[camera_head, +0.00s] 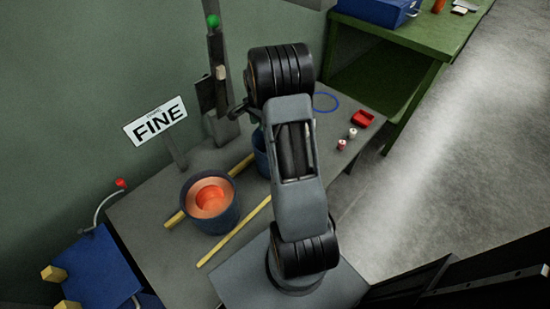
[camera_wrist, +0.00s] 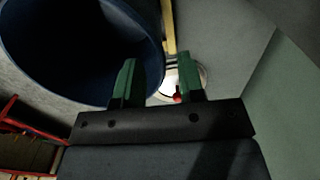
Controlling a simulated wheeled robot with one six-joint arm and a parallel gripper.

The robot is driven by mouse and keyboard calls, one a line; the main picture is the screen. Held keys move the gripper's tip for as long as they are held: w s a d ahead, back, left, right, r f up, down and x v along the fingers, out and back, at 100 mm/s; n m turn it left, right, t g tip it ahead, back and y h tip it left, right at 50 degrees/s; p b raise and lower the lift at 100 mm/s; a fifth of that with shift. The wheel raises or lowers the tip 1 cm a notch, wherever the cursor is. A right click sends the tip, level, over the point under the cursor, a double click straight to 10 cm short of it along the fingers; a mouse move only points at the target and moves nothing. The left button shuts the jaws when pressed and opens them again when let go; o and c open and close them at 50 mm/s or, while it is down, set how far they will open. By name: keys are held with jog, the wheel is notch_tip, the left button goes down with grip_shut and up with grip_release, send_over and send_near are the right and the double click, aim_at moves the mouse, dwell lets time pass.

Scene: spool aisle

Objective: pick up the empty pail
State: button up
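A dark blue pail (camera_wrist: 75,50) fills the upper left of the wrist view, its inside dark with no contents visible. In the head view a blue pail (camera_head: 262,152) shows only in part behind my arm, on the grey table. My gripper (camera_wrist: 157,62) is open, with two green fingers apart. Its left finger overlaps the pail's mouth and its right finger is outside the rim; contact cannot be told. The gripper is hidden by the arm in the head view. Another blue pail (camera_head: 231,215) with orange contents stands left of it.
Two yellow strips (camera_head: 232,232) lie on the table (camera_head: 145,215). A blue ring (camera_head: 326,102), red box (camera_head: 362,119) and two small spools (camera_head: 352,133) lie right. A green bench (camera_head: 420,40) stands beyond.

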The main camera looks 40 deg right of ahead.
aim_at(261, 142)
jog(key=shift+s+a+f+b, duration=0.1)
jog(key=shift+f+b, duration=0.1)
jog(key=shift+f, duration=1.15)
jog(key=shift+s+f+b, duration=0.1)
jog(key=shift+f+b, duration=0.05)
jog(key=shift+f, duration=1.2)
jog(key=shift+c, duration=0.4)
grip_shut()
